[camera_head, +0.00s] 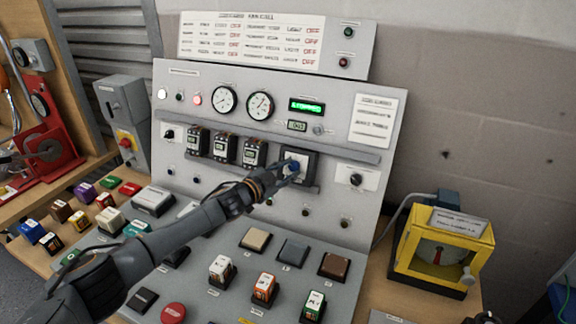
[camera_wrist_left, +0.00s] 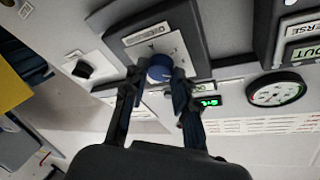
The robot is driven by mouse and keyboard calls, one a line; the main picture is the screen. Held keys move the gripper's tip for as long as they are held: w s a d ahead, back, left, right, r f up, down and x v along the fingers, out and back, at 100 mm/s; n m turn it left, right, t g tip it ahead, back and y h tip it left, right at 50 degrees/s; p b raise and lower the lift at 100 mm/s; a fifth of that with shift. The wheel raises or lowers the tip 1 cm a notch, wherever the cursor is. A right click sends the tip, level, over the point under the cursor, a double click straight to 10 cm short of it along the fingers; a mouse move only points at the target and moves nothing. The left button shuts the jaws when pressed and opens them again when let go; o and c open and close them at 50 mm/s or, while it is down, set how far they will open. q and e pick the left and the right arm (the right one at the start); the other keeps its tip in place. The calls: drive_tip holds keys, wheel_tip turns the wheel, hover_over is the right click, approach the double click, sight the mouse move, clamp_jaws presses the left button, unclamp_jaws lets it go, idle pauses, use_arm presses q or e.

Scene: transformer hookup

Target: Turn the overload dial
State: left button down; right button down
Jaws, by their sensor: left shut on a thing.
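The overload unit (camera_head: 311,158) is a dark box with a pale face on the grey panel, right of a row of small black devices. Its round blue dial (camera_head: 293,167) is partly hidden by my left gripper (camera_head: 284,173). In the left wrist view the blue dial (camera_wrist_left: 160,68) sits on the pale labelled face (camera_wrist_left: 146,43) of the unit. My left gripper (camera_wrist_left: 157,82) has one finger on each side of the dial and is shut on it. The dial's pointer and exact setting cannot be read. My right gripper is not clearly in view.
A black knob (camera_head: 356,180) on a white plate is right of the unit. Two gauges (camera_head: 260,106) and a green display (camera_head: 307,106) are above. A yellow-framed box (camera_head: 442,250) stands at the right. Several coloured blocks lie at the left and on the sloping lower panel.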

use_arm(q)
drive_tip(key=m+p, duration=0.1)
drive_tip(key=m+g+p, duration=0.1)
drive_tip(key=m, duration=0.1)
drive_tip(key=shift+r, duration=0.25)
drive_tip(key=shift+w+m, duration=0.1)
drive_tip(key=shift+m, duration=0.4)
drive_tip(key=shift+f, duration=0.1)
drive_tip(key=c, duration=1)
unclamp_jaws()
drive_tip(key=shift+c, duration=0.2)
drive_tip(key=v, duration=1.2)
drive_tip(key=shift+w+a, duration=0.1)
drive_tip(key=shift+a, duration=0.05)
